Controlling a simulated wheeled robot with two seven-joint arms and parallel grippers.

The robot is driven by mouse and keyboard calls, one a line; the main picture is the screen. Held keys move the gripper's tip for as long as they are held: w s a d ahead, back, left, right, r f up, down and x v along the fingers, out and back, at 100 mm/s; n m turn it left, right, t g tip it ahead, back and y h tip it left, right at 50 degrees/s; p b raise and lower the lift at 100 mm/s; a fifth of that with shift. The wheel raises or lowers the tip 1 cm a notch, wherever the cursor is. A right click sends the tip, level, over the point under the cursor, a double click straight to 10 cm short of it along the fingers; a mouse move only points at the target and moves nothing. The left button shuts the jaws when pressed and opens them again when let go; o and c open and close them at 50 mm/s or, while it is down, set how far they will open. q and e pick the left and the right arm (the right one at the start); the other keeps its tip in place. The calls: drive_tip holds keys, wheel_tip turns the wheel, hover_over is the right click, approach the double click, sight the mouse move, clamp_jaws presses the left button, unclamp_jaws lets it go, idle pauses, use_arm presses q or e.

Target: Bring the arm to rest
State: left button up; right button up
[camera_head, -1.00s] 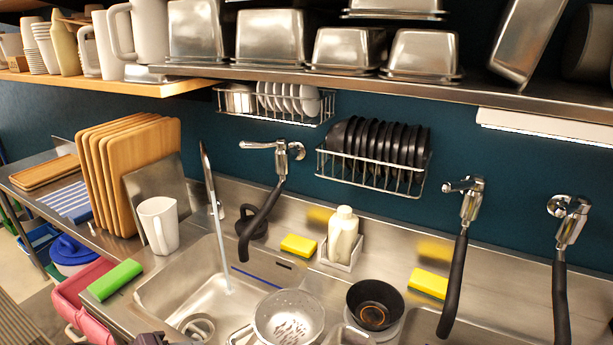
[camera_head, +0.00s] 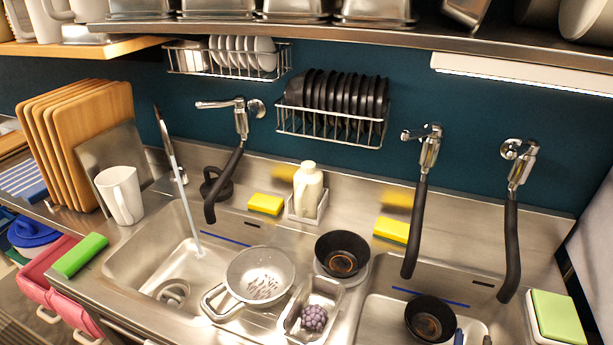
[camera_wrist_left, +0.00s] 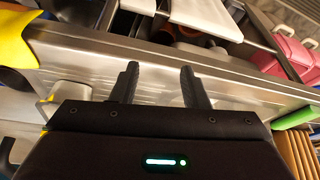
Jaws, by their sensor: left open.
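My left gripper (camera_wrist_left: 159,78) shows in the left wrist view. Its two dark fingers stand apart with nothing between them. Beyond the fingertips lies the steel counter edge (camera_wrist_left: 240,90), and the fingers look clear of it. In the head view neither of my grippers shows. My right gripper is in no frame.
A sink counter holds a strainer (camera_head: 260,272), black bowl (camera_head: 342,252), steel tray (camera_head: 290,322), white jug (camera_head: 119,194), green sponge (camera_head: 80,255) and soap bottle (camera_head: 307,190). Black-handled taps (camera_head: 422,200) hang from the wall. Pink bins (camera_wrist_left: 291,52) stand beside the counter.

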use_arm(q)
drive_tip(key=s+f+g+b, duration=0.2)
drive_tip(key=s+f+b, duration=0.1)
drive_tip(key=f, duration=3.1)
drive_tip(key=s+a+f+g+b, duration=0.1)
drive_tip(key=s+a+f, duration=0.2)
drive_tip(key=s+f, duration=1.6)
drive_tip(key=shift+s+m+b, duration=0.25)
drive_tip(key=shift+m+b, duration=0.15)
